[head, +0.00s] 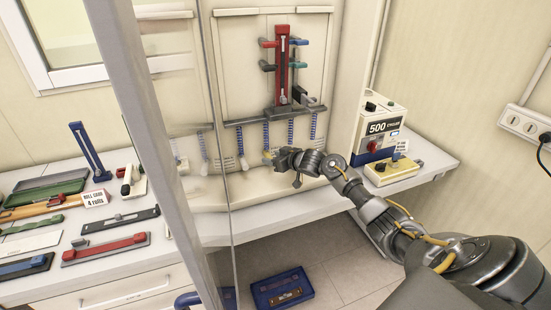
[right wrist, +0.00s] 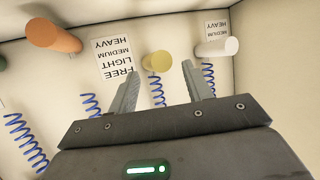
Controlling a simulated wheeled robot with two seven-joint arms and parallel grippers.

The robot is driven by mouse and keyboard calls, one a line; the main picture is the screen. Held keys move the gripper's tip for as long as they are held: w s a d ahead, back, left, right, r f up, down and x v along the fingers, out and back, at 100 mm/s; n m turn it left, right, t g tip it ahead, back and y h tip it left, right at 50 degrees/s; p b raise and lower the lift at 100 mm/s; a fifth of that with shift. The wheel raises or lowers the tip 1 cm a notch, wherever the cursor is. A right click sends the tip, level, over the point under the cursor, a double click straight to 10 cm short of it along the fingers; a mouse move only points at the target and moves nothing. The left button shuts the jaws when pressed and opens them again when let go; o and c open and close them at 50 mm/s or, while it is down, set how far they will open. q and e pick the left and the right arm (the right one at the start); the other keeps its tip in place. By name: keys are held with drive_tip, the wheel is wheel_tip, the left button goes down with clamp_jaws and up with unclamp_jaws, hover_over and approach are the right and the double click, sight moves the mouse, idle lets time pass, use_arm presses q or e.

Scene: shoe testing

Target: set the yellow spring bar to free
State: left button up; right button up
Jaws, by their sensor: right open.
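The yellow spring bar (right wrist: 157,61) shows end-on in the right wrist view as a round yellow knob with a blue coil spring (right wrist: 157,90) beside it. In the head view a small yellow bit (head: 267,155) shows at the tip of my right gripper (head: 275,158). That gripper (right wrist: 159,75) is open, its two fingers on either side of the yellow knob in the picture; I cannot tell whether they touch it. An upside-down label (right wrist: 117,60) reading FREE, LIGHT, MEDIUM, HEAVY is on the panel to the left of the knob. My left gripper is not in view.
An orange knob (right wrist: 54,37) and a white knob (right wrist: 217,47) flank the yellow one. A rack with red and blue parts (head: 283,65) stands above the springs. A 500 CYCLES box (head: 383,127) is at right. A grey post (head: 150,120) stands at left.

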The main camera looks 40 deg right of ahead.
drive_tip(key=shift+s, duration=0.1)
drive_tip(key=shift+s, duration=0.35)
drive_tip(key=b+v, duration=0.1)
drive_tip(key=v, duration=0.9)
drive_tip(key=shift+b, duration=0.4)
drive_tip(key=shift+w+d, duration=0.1)
